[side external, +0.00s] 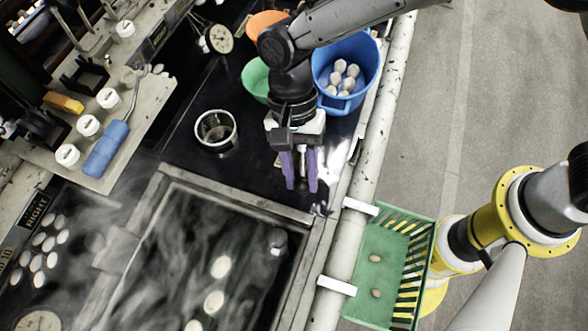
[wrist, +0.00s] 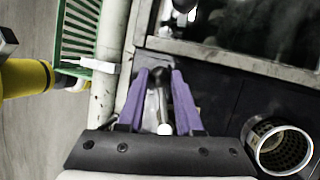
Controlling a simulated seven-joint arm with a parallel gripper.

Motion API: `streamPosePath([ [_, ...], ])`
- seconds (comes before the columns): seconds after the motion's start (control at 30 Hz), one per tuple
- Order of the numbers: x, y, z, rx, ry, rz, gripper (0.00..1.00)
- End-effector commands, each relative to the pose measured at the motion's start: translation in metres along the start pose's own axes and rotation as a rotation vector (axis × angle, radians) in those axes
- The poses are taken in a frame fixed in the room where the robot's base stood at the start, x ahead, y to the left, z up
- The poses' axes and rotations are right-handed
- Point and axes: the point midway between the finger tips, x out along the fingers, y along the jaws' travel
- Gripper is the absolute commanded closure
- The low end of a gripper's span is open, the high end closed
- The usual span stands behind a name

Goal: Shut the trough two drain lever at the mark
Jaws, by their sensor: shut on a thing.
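My gripper (side external: 301,172), with two purple fingers, points down beside the near corner of the steaming basin. In the wrist view the fingers (wrist: 160,100) are shut on the drain lever (wrist: 157,76), a pale metal rod with a dark rounded end, lying between them. In the side view only a pale bit of the lever (side external: 304,158) shows between the fingers. The trough (side external: 235,193) has a metal rim and holds dark water with several white cocoons. I cannot make out the mark or a trough number.
A metal strainer cup (side external: 216,131) stands left of my gripper. A blue bucket (side external: 345,66) of cocoons, a green bowl (side external: 255,79) and an orange bowl (side external: 265,23) stand behind. A white pipe (side external: 349,228) and green basket (side external: 388,262) lie right. A dark knob (side external: 278,240) stands inside the basin.

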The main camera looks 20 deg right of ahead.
Motion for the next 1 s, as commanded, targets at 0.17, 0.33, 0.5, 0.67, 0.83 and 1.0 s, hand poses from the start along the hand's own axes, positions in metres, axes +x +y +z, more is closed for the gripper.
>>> streamPosePath([
  [0.17,-0.001,0.009,-0.003,-0.141,0.031,0.055,1.00],
  [0.33,-0.001,0.016,-0.006,-0.261,0.056,0.104,1.00],
  [0.5,-0.001,0.021,-0.009,-0.355,0.077,0.144,1.00],
  [0.67,-0.001,0.025,-0.012,-0.416,0.090,0.168,1.00],
  [0.83,-0.001,0.027,-0.013,-0.451,0.098,0.183,1.00],
  [1.0,-0.001,0.027,-0.014,-0.461,0.100,0.187,1.00],
])
